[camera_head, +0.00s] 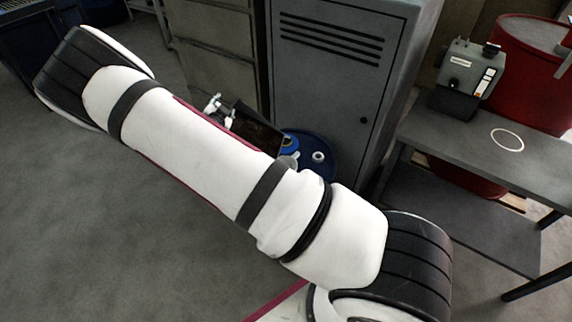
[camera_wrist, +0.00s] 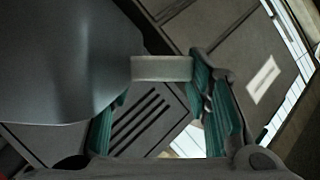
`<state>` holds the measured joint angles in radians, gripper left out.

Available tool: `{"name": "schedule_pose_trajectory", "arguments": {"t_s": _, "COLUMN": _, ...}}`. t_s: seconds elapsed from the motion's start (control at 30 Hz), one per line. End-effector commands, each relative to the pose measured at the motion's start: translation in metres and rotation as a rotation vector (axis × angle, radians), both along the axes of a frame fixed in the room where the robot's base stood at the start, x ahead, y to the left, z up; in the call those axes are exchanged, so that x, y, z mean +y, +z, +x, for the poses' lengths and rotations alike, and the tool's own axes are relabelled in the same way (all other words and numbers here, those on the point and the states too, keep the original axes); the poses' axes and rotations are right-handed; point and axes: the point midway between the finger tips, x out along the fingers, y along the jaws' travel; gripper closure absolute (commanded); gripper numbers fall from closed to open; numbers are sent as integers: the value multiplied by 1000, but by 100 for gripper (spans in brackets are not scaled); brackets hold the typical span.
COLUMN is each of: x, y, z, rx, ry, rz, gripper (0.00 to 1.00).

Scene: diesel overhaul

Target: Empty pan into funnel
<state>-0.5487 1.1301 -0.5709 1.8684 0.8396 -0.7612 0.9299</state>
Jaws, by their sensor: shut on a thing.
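In the wrist view my gripper (camera_wrist: 162,95) has teal finger pads on both sides of a short pale grey bar (camera_wrist: 162,68). The bar joins a large smooth dark grey body, the pan (camera_wrist: 65,60), which fills the upper left. In the head view the dark pan (camera_head: 262,132) shows behind my arm, tilted, with its lower right corner over the blue drum. A pale funnel-like piece (camera_head: 289,161) is partly visible beside that corner, mostly hidden by my arm. I cannot tell whether anything is in the pan or flowing from it.
The blue drum (camera_head: 326,170) stands against a grey locker (camera_head: 335,75), with a small white-rimmed cap on top. Grey drawers (camera_head: 215,50) stand left of the locker. A grey bench (camera_head: 540,165) with a small machine (camera_head: 467,80) and a red drum (camera_head: 530,60) are at right. Floor at left is clear.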

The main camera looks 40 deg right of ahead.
Motion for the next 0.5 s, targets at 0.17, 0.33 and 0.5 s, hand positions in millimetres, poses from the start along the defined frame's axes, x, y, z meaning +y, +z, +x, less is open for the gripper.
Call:
{"name": "schedule_pose_trajectory", "arguments": {"t_s": 0.17, "x": -5, "y": 10, "z": -6, "rx": -30, "ry": -1, "rz": 26, "gripper": 100}}
{"name": "schedule_pose_trajectory", "arguments": {"t_s": 0.33, "x": -7, "y": 13, "z": -8, "rx": -48, "ry": 0, "rz": 43, "gripper": 100}}
{"name": "schedule_pose_trajectory", "arguments": {"t_s": 0.5, "x": -7, "y": 13, "z": -8, "rx": -51, "ry": 1, "rz": 45, "gripper": 100}}
